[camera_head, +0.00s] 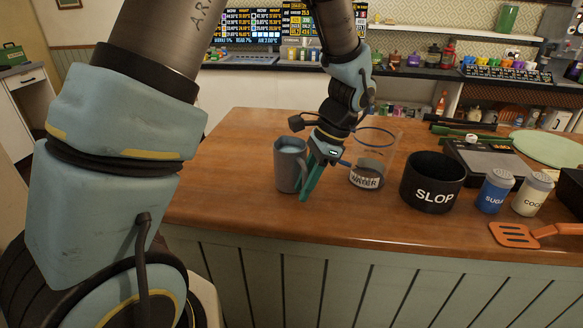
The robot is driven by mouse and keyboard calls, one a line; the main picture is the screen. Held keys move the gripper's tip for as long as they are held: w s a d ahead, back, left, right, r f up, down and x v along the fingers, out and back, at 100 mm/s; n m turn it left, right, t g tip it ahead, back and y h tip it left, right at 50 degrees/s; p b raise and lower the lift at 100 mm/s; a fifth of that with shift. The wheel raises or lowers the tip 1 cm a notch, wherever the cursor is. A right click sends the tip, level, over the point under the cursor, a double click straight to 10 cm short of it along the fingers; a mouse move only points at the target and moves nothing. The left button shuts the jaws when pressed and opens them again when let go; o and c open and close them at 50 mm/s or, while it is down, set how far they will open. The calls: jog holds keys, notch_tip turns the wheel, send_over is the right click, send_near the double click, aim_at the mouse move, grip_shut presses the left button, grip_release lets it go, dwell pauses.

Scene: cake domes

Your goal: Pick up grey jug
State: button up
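The grey jug (287,170) stands upright on the wooden counter, left of centre, near the front edge. Its open top shows a pale blue-grey inside. My gripper (309,182) points down at the jug's right side, where the handle is. Its teal fingers overlap the handle in the picture and hide part of it. One long finger shows clearly in front. The other is mostly hidden, so I cannot tell whether the fingers are closed on the handle or only around it.
A clear container labelled WATER (366,180) stands close to my gripper's right. Further right are a black SLOP pot (432,184), a blue sugar shaker (494,193), a white shaker (533,195) and an orange spatula (518,235). The wooden counter (225,190) is clear left of the jug.

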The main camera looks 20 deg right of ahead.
grip_shut()
dwell(1.4)
